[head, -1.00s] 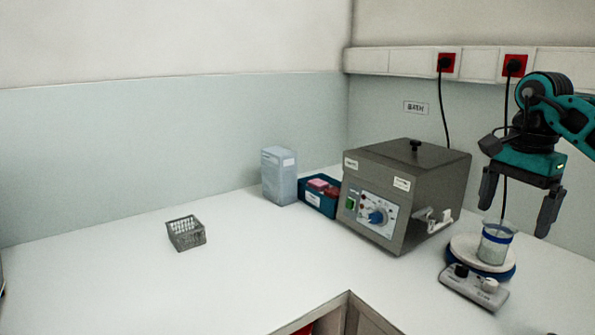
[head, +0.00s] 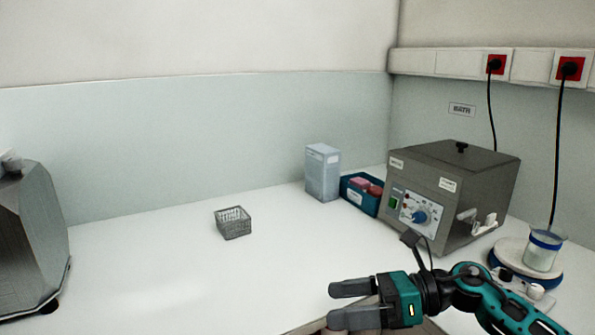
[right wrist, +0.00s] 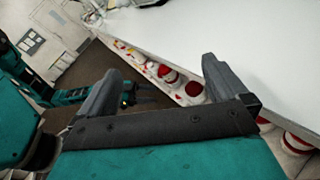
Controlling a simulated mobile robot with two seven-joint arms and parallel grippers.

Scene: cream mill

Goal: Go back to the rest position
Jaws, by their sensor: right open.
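My right gripper (head: 345,304) is in the lower middle of the head view, over the front edge of the bench. Its two dark fingers point left. They are apart with nothing between them, and they also show spread in the right wrist view (right wrist: 158,85). A glass beaker (head: 543,250) with a blue band stands on the round plate of a stirrer (head: 510,255) at the right, well away from the gripper. My left gripper is not in the head view.
A grey bath unit (head: 455,185) stands at the back right, beside a blue tray (head: 357,197) and a pale box (head: 323,172). A wire basket (head: 233,223) stands mid-bench. A grey machine (head: 30,240) is at the left. The white bench (head: 150,260) is clear between them.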

